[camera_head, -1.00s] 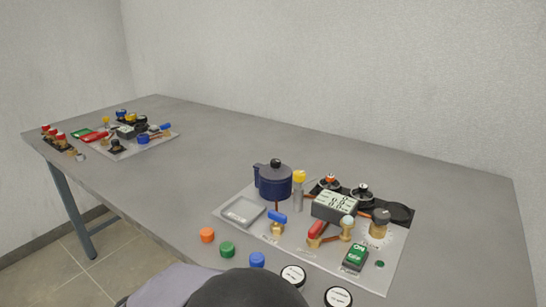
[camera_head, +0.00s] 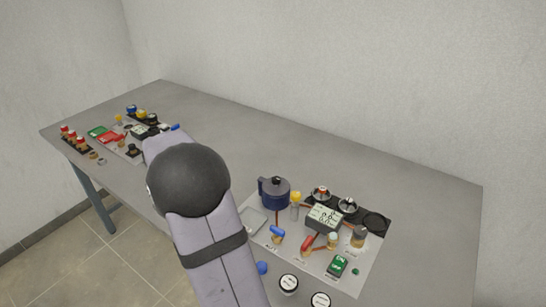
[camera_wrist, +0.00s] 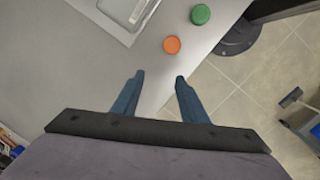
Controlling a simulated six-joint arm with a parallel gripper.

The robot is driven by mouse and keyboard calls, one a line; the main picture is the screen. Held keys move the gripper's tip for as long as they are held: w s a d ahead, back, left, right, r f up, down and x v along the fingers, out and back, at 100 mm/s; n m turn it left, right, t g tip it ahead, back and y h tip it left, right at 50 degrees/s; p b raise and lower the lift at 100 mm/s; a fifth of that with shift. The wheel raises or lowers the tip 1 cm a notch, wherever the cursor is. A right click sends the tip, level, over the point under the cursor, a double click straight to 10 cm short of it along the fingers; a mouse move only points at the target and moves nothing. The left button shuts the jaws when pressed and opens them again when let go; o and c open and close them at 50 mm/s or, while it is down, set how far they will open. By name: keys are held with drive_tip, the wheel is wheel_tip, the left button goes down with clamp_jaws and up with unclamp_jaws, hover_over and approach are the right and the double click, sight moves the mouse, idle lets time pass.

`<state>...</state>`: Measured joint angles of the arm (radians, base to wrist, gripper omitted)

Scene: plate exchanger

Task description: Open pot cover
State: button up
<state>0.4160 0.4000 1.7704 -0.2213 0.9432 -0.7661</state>
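The pot (camera_head: 274,194) is dark blue with a side handle. It stands upright on the near panel in the head view, right of my arm. Its cover (camera_head: 276,182) sits on top, with a black knob. The pot does not show in the wrist view. My gripper (camera_wrist: 159,77) shows in the wrist view with two blue fingers apart and nothing between them. It is over the table edge and floor, away from the pot. In the head view my arm hides the gripper.
The near panel (camera_head: 345,276) carries valves, a digital display (camera_head: 324,218) and a green switch (camera_head: 338,266). Orange (camera_wrist: 172,45) and green (camera_wrist: 201,14) caps lie by the table edge. A second panel stands at the far left. The table behind the pot is clear.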

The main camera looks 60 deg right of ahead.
drive_tip(key=s+d+r+n+g+p, duration=0.15)
drive_tip(key=d+r+p, duration=0.45)
drive_tip(key=d, duration=0.8)
drive_tip(key=n+g+h+p, duration=0.1)
drive_tip(key=n+p, duration=0.1)
approach(276, 178)
drive_tip(key=shift+p+x, duration=1.15)
drive_tip(key=shift+x, duration=2.85)
drive_tip(key=shift+a, duration=0.1)
clamp_jaws()
